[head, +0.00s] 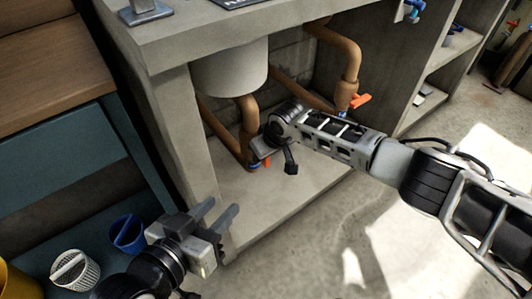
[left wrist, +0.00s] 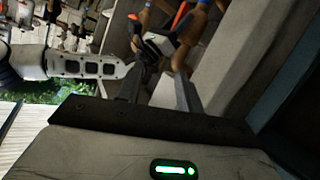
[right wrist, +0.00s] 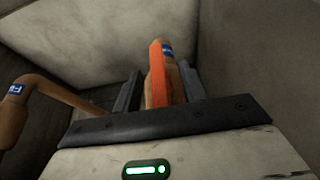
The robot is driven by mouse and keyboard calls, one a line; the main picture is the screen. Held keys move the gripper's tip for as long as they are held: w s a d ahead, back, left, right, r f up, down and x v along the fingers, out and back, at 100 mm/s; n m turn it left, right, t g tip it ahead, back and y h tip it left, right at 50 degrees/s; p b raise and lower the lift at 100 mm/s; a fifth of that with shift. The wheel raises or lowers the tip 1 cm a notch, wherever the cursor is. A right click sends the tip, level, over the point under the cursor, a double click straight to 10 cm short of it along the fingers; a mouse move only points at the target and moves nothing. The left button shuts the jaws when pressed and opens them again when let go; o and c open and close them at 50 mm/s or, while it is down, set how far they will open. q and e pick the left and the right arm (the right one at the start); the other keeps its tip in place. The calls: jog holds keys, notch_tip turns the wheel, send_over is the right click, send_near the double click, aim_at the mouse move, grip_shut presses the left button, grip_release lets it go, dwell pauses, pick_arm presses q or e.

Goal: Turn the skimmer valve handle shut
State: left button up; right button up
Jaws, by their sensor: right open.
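An orange valve handle (head: 267,160) with a blue tag sits on the lower copper pipe under the bench, partly hidden by my right gripper (head: 262,150). In the right wrist view this handle (right wrist: 157,75) stands between the two fingers of my right gripper (right wrist: 160,92), which are open around it. Contact cannot be told. A second orange handle (head: 361,100) is on the pipe to the right, apart from the gripper. I cannot read which tag names the skimmer. My left gripper (head: 220,207) is open and empty in front of the bench's left leg.
A white basin (head: 230,68) hangs under the concrete bench top, above the handle. The bench leg (head: 193,150) stands between my left gripper and the pipes. Blue and white buckets (head: 128,234) stand at the left. Open floor (head: 330,235) lies in front.

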grip_shut()
